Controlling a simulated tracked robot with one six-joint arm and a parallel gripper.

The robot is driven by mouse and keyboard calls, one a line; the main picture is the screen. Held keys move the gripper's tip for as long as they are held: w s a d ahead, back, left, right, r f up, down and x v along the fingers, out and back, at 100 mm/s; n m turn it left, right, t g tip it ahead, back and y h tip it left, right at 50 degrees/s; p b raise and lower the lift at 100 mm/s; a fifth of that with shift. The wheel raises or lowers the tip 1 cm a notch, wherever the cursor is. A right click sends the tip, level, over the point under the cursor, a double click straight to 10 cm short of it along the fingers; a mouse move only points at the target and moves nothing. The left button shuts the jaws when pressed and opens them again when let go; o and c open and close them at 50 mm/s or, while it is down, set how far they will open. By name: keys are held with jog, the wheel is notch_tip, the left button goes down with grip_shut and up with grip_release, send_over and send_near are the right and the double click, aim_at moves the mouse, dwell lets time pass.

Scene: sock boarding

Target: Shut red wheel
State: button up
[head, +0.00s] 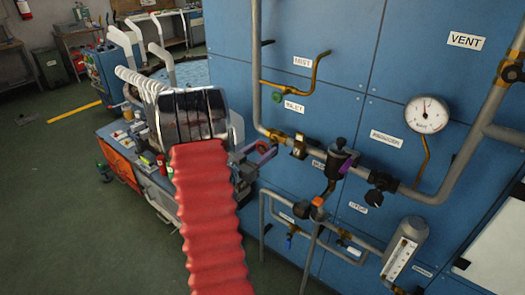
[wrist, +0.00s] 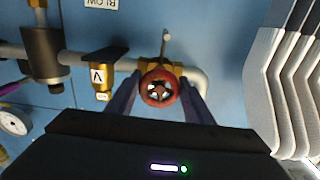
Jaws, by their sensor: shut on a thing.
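The red wheel (wrist: 152,91) is a small round handwheel on a brass valve body, seen face-on near the middle of the wrist view. My gripper (wrist: 162,82) has one dark finger on each side of the wheel and is shut on it. The fingers come in along the wheel's sides. In the head view my gripper (head: 259,155) is at the left end of the pipe on the blue panel. A little red shows between its fingers there, and most of the wheel is hidden.
A brass valve with a black V-marked handle (wrist: 99,74) sits close beside the wheel on the same pipe. A black filter-like body (head: 338,158), a gauge (head: 426,114) and a flow tube (head: 403,250) are further right. A cluttered bench (head: 130,150) stands behind my arm.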

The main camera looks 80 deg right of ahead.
jog(key=shift+w+m, duration=0.1)
jog(key=shift+m, duration=1.2)
jog(key=o, duration=1)
jog(key=shift+o, duration=0.2)
jog(key=shift+a, duration=0.15)
jog(key=v, duration=1.3)
jog(key=shift+w+a, duration=0.2)
jog(key=shift+f, duration=0.1)
